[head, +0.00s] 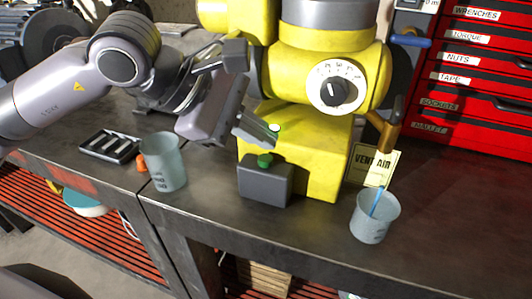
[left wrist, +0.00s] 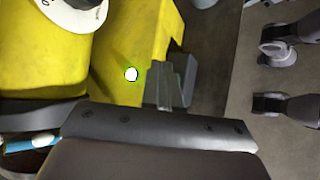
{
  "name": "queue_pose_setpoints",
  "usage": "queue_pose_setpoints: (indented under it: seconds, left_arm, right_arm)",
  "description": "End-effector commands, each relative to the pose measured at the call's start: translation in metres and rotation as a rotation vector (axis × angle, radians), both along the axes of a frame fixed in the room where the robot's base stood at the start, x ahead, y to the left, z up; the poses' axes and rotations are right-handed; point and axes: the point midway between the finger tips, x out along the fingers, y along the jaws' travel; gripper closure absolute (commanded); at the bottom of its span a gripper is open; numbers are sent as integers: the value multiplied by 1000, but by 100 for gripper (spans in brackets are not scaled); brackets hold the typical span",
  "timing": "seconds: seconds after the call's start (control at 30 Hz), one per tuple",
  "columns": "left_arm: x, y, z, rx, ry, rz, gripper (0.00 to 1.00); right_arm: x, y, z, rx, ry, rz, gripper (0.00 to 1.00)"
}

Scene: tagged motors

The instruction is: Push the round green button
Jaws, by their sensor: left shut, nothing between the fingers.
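The round green button (head: 265,160) sits on top of a dark grey box (head: 265,184) on the bench, in front of the yellow machine. My left gripper (head: 257,131) is shut and empty. Its fingertips are above the button, apart from it, near the yellow base. In the left wrist view the shut fingers (left wrist: 166,86) are in front of the grey box (left wrist: 186,80), and the button is hidden. A small white lamp with a green rim (head: 274,127) is on the yellow base; it also shows in the left wrist view (left wrist: 131,74). My right gripper is not in view.
The yellow machine (head: 322,155) has a dial (head: 336,88) and a "VENT AIR" tag (head: 374,164). A clear beaker (head: 164,163) stands left of the box and a cup with a blue stick (head: 374,216) to its right. A black tray (head: 109,146) lies at left.

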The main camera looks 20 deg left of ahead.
Motion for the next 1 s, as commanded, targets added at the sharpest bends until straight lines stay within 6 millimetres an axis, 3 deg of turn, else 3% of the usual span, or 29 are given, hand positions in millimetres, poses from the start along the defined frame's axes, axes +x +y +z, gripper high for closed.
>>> queue_pose_setpoints:
  seconds: [0.27, 0.8, 1.0]
  left_arm:
    - [0, 0, 8, 0, -1, 0, 100]
    - [0, 0, 60, -1, -2, 0, 100]
    - [0, 0, 60, 0, -1, 1, 100]
  right_arm:
    - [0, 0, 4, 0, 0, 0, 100]
    - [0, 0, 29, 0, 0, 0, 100]
    - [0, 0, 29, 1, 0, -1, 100]
